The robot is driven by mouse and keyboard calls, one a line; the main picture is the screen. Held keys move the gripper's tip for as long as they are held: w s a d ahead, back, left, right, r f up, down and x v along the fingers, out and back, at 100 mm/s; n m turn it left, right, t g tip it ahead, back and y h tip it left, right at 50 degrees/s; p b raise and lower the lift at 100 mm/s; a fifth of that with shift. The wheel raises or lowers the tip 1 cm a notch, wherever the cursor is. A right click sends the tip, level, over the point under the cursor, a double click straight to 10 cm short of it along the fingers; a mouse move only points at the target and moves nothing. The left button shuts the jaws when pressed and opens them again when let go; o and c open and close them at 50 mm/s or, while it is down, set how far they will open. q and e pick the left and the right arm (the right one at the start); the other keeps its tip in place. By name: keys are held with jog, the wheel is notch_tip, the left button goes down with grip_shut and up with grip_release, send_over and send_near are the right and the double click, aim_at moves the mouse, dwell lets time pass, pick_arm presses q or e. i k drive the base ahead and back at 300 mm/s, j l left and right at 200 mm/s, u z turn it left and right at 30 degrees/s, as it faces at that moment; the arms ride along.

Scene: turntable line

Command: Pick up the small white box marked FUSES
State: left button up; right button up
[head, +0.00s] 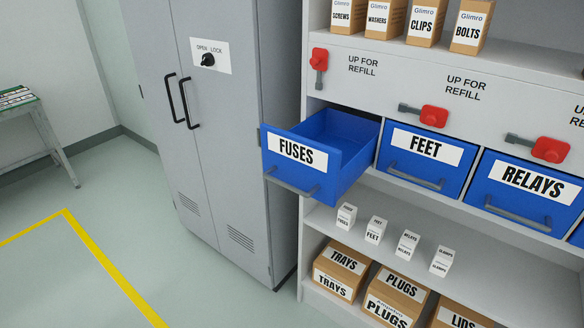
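The small white box marked FUSES (345,218) stands upright at the left end of a row of small white boxes on the grey shelf below the blue bins. It stands just under the pulled-out blue FUSES drawer (320,158), which has a grey handle and looks empty where I can see inside. Neither of my grippers shows in the head view.
Small white boxes marked FEET (375,230), RELAYS (406,244) and CLAMPS (441,261) stand to its right. Cardboard boxes marked TRAYS (341,268) and PLUGS (399,294) sit below. A tall grey cabinet (222,110) stands close on the left. The floor before it is clear.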

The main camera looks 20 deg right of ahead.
aim_at(347, 214)
jog(key=z, duration=1.25)
